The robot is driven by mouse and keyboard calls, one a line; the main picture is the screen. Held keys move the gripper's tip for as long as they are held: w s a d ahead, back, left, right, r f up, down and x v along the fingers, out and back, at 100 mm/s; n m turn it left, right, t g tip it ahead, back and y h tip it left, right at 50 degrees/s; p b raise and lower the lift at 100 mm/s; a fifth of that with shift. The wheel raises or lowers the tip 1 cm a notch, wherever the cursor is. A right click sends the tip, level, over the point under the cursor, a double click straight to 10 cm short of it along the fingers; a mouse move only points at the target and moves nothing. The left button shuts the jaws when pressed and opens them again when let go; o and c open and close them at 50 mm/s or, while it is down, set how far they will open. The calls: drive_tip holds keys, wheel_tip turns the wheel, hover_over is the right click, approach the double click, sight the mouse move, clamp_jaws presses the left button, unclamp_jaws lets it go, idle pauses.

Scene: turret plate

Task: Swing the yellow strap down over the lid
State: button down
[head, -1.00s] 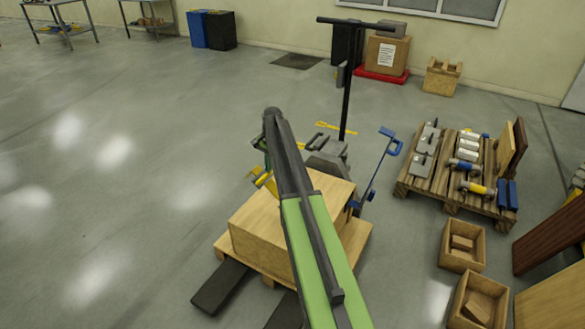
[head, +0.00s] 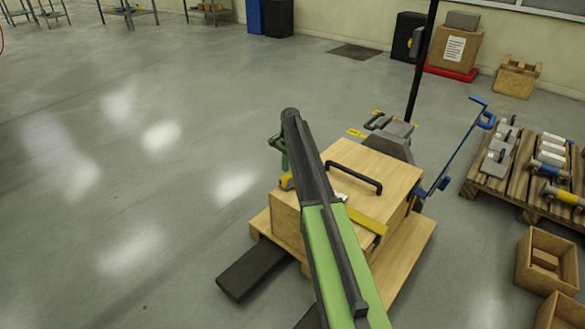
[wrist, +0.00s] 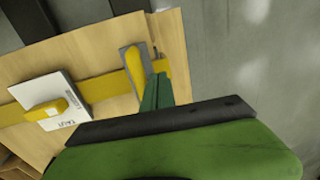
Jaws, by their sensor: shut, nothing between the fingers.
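The yellow strap (head: 367,220) lies low across the wooden lid (head: 377,168), partly hidden by my arm. In the wrist view, the strap (wrist: 100,88) runs flat over the wood and under a white card (wrist: 50,98) bearing a small yellow piece (wrist: 45,110). It reaches a grey plate with a yellow part (wrist: 136,68) near the wood's edge. My gripper (wrist: 157,82) is shut and empty, with its green fingertips beside that yellow part; whether they touch it I cannot tell. A black handle (head: 352,177) stands on the lid.
The box sits on a pallet (head: 408,258) with dark forks (head: 255,268) sticking out at the front. A loaded pallet (head: 490,190) and open wooden boxes (head: 545,262) stand to the right. The floor at left is clear.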

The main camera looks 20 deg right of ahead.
drive_tip(key=shift+w+f+b, duration=0.15)
drive_tip(key=shift+f+b, duration=0.15)
drive_tip(key=shift+f, duration=0.35)
drive_tip(key=shift+d, duration=0.2)
wheel_tip(320, 180, up, 17)
drive_tip(key=s+p, duration=0.2)
drive_tip(key=p, duration=1.5)
drive_tip(key=shift+d+r, duration=0.15)
drive_tip(key=shift+d, duration=0.3)
drive_tip(key=shift+a, duration=0.1)
